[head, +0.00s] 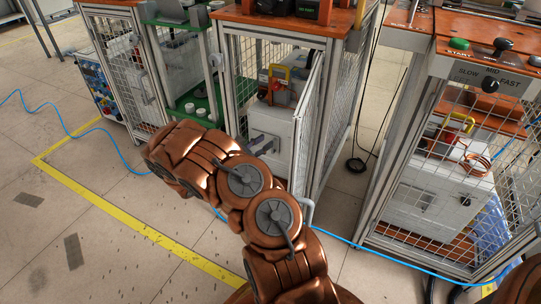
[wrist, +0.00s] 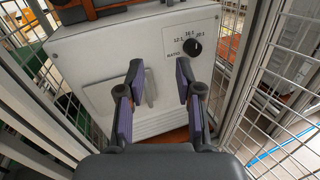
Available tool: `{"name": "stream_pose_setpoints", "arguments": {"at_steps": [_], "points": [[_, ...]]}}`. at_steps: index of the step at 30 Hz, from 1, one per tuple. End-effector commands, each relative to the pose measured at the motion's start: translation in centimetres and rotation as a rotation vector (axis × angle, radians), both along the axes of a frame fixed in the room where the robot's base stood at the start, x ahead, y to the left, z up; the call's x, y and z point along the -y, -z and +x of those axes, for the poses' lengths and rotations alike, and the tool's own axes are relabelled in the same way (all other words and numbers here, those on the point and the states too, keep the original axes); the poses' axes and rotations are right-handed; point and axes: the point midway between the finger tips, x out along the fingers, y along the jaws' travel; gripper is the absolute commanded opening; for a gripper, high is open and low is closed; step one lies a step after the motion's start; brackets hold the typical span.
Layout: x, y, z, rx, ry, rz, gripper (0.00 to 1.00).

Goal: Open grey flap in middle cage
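The middle cage (head: 228,85) stands at the centre of the head view with its mesh door (head: 308,115) swung open. Inside is a white box (head: 295,130), seen close in the wrist view (wrist: 90,55). Its front carries a flat grey flap (wrist: 150,88), partly hidden behind my left finger; it looks flush with the front. My gripper (wrist: 158,90) is open and empty, its purple-padded fingers apart and pointing at the box front. The flap's edge shows between the fingers. Whether a finger touches it I cannot tell. My copper arm hides most of the gripper in the head view.
A black ratio dial (wrist: 195,47) sits right of the flap. Mesh walls stand close on both sides of the gripper. Another cage (head: 420,170) with a similar box stands at the right. A blue cable (head: 75,125) crosses the floor. Open floor lies at the left.

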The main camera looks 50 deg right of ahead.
Motion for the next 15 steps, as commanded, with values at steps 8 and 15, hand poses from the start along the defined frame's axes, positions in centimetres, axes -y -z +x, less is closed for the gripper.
{"name": "stream_pose_setpoints", "arguments": {"at_steps": [8, 15], "points": [[-0.4, 7.2, 2.2, -0.082, -0.1, 0.007, 0.35], [1.2, 7.6, 2.5, -0.086, -0.108, 0.006, 0.35]]}}
